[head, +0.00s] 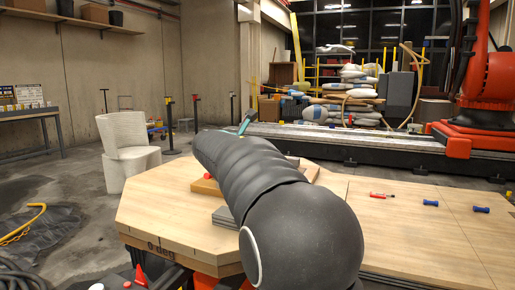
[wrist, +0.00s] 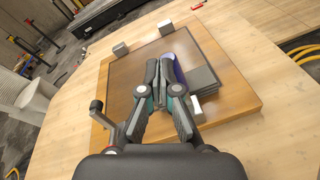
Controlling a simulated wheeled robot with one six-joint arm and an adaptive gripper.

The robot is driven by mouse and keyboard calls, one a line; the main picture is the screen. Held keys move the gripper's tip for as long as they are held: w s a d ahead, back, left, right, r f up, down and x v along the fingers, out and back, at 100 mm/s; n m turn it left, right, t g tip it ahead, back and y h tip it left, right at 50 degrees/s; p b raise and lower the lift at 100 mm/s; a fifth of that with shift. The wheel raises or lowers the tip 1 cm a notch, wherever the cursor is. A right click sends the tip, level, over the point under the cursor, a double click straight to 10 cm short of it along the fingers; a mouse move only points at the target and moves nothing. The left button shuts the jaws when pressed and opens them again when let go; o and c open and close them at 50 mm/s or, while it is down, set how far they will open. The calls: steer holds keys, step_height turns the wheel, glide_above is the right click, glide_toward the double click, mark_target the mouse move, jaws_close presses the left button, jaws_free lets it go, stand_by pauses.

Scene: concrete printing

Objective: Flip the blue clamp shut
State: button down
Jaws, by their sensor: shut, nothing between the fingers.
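My gripper (wrist: 160,62) is shut and empty in the wrist view, its two dark fingers together over the wooden board (wrist: 122,82). A blue-purple piece (wrist: 179,72), seemingly part of the blue clamp, shows just right of the fingers. The fingers hide part of it, so I cannot tell its lever's position or whether they touch it. In the head view my arm hides most of the board; only a teal bit of my gripper (head: 243,127) shows beyond it.
Grey plates (wrist: 205,75) lie right of the fingers. Small grey blocks stand at the board's far edge (wrist: 120,48). A dark lever with red parts (wrist: 97,107) stands at its left edge. A red tool (head: 382,195) and blue pieces (head: 431,203) lie on the otherwise clear right tabletop.

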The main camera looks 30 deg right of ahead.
step_height(320, 180, up, 10)
steer(key=a, duration=0.2)
steer(key=shift+s+f, duration=0.25)
steer(key=shift+s, duration=0.1)
steer(key=shift+a, duration=0.1)
